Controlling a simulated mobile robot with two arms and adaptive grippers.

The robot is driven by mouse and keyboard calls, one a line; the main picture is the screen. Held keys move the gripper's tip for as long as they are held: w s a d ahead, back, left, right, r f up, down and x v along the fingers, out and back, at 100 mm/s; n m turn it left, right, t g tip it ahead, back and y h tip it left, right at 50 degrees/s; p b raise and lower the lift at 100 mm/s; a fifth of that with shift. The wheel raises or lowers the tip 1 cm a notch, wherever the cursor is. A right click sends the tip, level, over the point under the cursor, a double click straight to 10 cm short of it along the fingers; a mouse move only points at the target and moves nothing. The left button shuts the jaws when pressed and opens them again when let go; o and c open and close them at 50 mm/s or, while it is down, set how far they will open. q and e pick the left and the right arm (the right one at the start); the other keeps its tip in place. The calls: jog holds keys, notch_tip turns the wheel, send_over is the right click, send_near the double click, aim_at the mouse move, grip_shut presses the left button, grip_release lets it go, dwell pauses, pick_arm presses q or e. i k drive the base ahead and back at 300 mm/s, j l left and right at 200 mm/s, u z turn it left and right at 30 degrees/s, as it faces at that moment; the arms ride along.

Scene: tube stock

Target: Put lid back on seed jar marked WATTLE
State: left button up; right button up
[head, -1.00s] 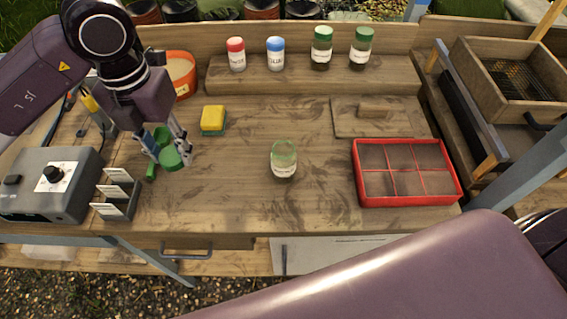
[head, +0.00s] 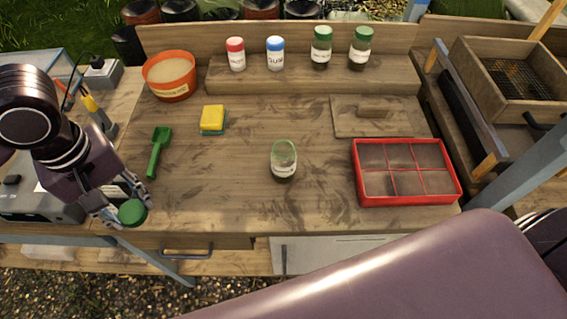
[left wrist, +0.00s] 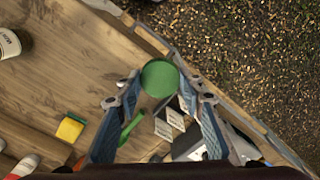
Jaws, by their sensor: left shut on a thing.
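A green round lid (head: 132,213) is held in my left gripper (head: 128,204), near the front left edge of the bench. In the left wrist view the lid (left wrist: 159,78) sits between the two fingertips of the gripper (left wrist: 158,84), which is shut on it. An open glass jar (head: 284,168) with a white label stands upright near the middle of the bench, to the right of the gripper and well apart from it. Its label is too small to read surely. The jar (left wrist: 9,43) is cut off at the left edge of the wrist view. My right gripper is not seen.
A green scoop (head: 158,150), a yellow sponge (head: 213,117) and an orange pot (head: 171,84) lie left of the jar. Several lidded jars stand on the back shelf (head: 300,88). A red divided tray (head: 410,204) is at right. Bench around the jar is clear.

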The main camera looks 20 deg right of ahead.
aim_at(284, 154)
jog(key=i+j, duration=0.15)
jog(key=j, duration=0.2)
jog(key=i+j, duration=0.1)
jog(key=j, duration=0.3)
jog(key=i+j, duration=0.15)
jog(key=j, duration=0.2)
jog(key=i+j, duration=0.1)
jog(key=j, duration=0.3)
jog(key=z, duration=1.8)
